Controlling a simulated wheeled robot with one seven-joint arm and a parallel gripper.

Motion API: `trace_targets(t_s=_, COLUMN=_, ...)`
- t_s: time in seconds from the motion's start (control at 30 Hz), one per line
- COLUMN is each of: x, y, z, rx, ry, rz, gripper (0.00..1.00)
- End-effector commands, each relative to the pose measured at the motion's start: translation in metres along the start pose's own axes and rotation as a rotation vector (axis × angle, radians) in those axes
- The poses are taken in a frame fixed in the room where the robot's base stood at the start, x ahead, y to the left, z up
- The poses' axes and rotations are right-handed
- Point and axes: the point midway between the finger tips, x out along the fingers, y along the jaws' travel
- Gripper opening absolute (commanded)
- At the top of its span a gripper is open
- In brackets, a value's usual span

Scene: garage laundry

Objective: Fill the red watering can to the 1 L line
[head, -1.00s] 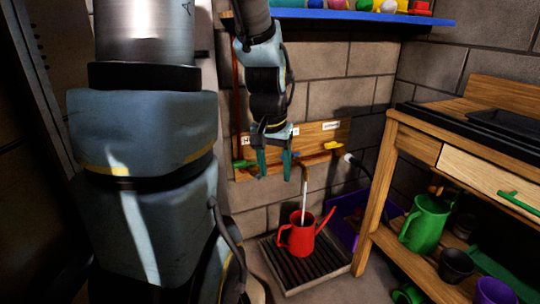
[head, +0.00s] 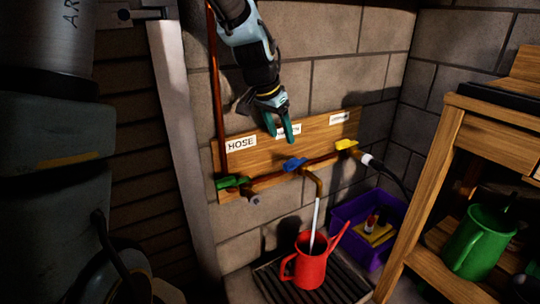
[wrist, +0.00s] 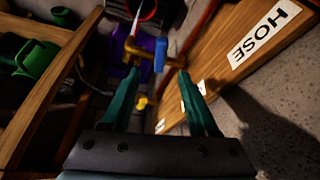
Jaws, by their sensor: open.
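The red watering can (head: 312,268) stands upright on a slatted drain tray (head: 268,287) below the middle brass spout (head: 318,184). A pale stream of water (head: 315,218) runs from the spout into it. The water level and the 1 L line cannot be made out. A blue valve handle (head: 295,163) sits on the pipe by the spout. My gripper (head: 281,138) is open and empty, in front of the wooden board just above the blue handle. In the wrist view the blue handle (wrist: 160,52) shows beyond the open fingers (wrist: 157,80). Part of the can's red rim (wrist: 147,10) shows there too.
A green handle (head: 232,182) under the HOSE label and a yellow handle (head: 345,145) flank the blue one. A purple crate (head: 345,212) stands behind the tray. A wooden bench (head: 425,190) with a green watering can (head: 477,243) stands at right.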

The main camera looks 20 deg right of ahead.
Motion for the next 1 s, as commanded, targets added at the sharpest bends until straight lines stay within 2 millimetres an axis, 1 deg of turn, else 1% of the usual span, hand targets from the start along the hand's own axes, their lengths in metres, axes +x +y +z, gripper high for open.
trace_targets(t_s=0.17, x=0.012, y=0.002, z=-0.002, rx=0.009, ry=0.001, rz=0.004, gripper=0.6)
trace_targets(t_s=0.27, x=0.028, y=0.002, z=-0.001, rx=0.008, ry=0.0, rz=0.005, gripper=0.6)
trace_targets(t_s=0.5, x=0.074, y=0.003, z=0.0, rx=0.009, ry=-0.001, rz=0.005, gripper=0.6)
trace_targets(t_s=0.63, x=0.093, y=0.002, z=-0.001, rx=0.007, ry=0.0, rz=0.003, gripper=0.6)
trace_targets(t_s=0.8, x=0.106, y=0.002, z=-0.002, rx=0.008, ry=0.002, rz=0.003, gripper=0.6)
trace_targets(t_s=1.0, x=0.109, y=0.002, z=-0.002, rx=0.007, ry=0.003, rz=0.002, gripper=0.6)
